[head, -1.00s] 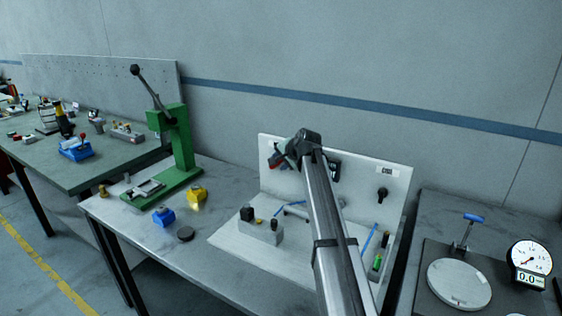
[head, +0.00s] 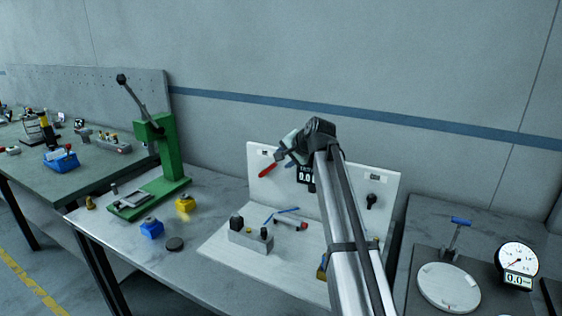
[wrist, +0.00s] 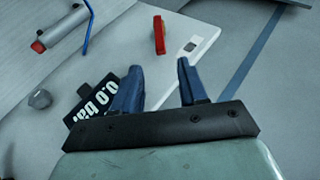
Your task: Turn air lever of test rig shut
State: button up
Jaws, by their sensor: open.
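The test rig (head: 215,243) is a white base with an upright white back panel. Its red lever (head: 267,170) slants down to the left on the panel's upper left. In the wrist view the red lever (wrist: 159,35) lies beyond the fingertips, in line with the left part of the gap between them. My gripper (head: 284,156) is just above and right of the lever in the head view. In the wrist view my gripper (wrist: 160,66) is open, with nothing between its two blue fingers. A black 0.0 bar display (wrist: 90,103) is partly hidden behind the left finger.
A black knob (head: 371,201) is on the panel's right. A grey block (head: 250,240) with fittings and a red-ended cylinder (head: 291,224) with blue tubing are on the rig base. A green press (head: 165,155) stands left; a dial gauge (head: 517,258) stands right.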

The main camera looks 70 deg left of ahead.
jog(key=shift+d+r, duration=0.2)
jog(key=shift+d, duration=0.05)
